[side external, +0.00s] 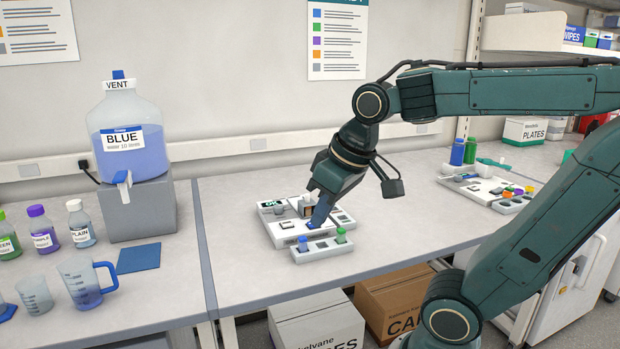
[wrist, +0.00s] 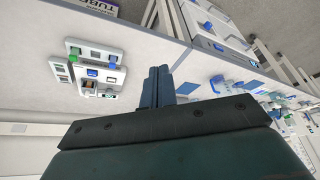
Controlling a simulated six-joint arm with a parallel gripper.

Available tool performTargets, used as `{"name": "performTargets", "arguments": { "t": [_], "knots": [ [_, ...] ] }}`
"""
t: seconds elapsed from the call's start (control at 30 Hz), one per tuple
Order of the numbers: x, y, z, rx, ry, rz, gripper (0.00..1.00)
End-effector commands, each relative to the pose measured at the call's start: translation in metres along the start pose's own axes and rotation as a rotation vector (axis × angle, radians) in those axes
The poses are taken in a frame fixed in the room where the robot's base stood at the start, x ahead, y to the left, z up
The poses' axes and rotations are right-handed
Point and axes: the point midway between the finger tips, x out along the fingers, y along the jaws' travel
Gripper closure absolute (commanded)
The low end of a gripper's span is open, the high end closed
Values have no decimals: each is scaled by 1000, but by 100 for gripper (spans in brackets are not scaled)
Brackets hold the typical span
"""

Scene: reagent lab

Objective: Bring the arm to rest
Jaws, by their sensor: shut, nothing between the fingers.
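My arm reaches in from the right in the side view, with its wrist bent down over the middle bench. My gripper (side external: 318,222) points down, and its blue fingers show in front of the white tray station (side external: 283,238). In the wrist view the fingers of my gripper (wrist: 157,72) are together with nothing between them. There the white tray station (wrist: 75,50) lies to the left of the fingers, with clear bench between them in the picture. I cannot tell the height of the fingertips above the bench from the side view.
A small rack (side external: 318,252) with a blue and a green cap sits at the station's front. A blue jug (side external: 88,284), several bottles and a large blue carboy (side external: 130,135) stand left. Another white tray (side external: 478,186) lies right. Bare bench (side external: 240,270) surrounds the station.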

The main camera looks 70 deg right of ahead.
Motion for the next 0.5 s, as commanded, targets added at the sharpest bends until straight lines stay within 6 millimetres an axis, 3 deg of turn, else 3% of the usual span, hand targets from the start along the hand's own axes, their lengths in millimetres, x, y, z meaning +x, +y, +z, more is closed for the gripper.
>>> {"name": "performTargets", "arguments": {
  "t": [0.2,0.5],
  "knots": [
    [-4,-16,38,-86,59,-37,100],
    [-3,-22,55,-125,85,-55,100]
  ]
}}
